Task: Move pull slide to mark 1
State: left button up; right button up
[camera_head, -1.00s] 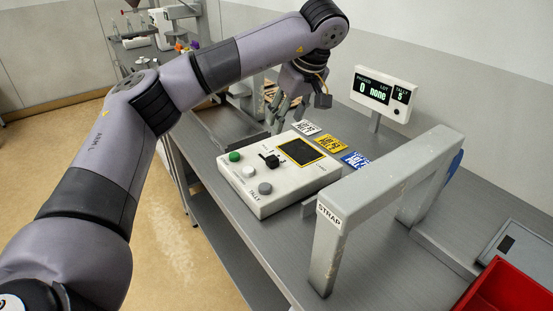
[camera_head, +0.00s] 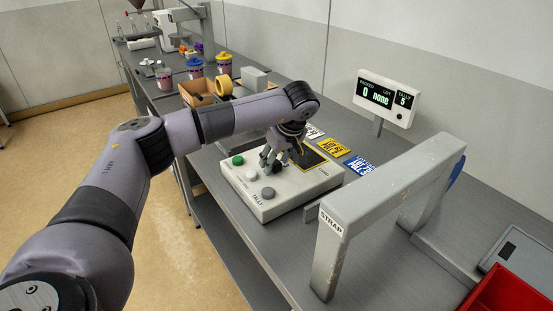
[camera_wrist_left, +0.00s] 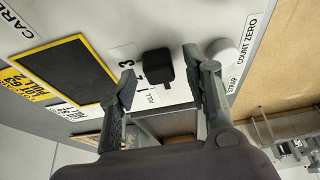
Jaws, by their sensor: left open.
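The white control box (camera_head: 290,197) sits on the grey bench. Its pull slide, a black square knob (camera_wrist_left: 157,63), shows in the left wrist view next to the printed marks 1, 2, 3 and a "PULL" label (camera_wrist_left: 153,98). Which mark the knob stands at is hard to tell. My left gripper (camera_head: 267,160) is over the box, fingers pointing down. In the left wrist view my left gripper (camera_wrist_left: 160,72) is open and empty, and the knob appears between its two fingertips. Contact cannot be told. In the head view the gripper hides the knob. My right gripper is out of view.
Green (camera_head: 238,160), white (camera_head: 251,175) and grey (camera_head: 268,192) buttons line the box's near side. A yellow-framed dark panel (camera_wrist_left: 62,68) lies beside the knob. A grey strap arch (camera_head: 385,190) stands to the right. A display (camera_head: 386,97) reads "0 none".

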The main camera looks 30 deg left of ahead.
pick_arm(q)
jog(key=shift+c, duration=0.6)
grip_shut()
jog(key=shift+a, duration=0.1)
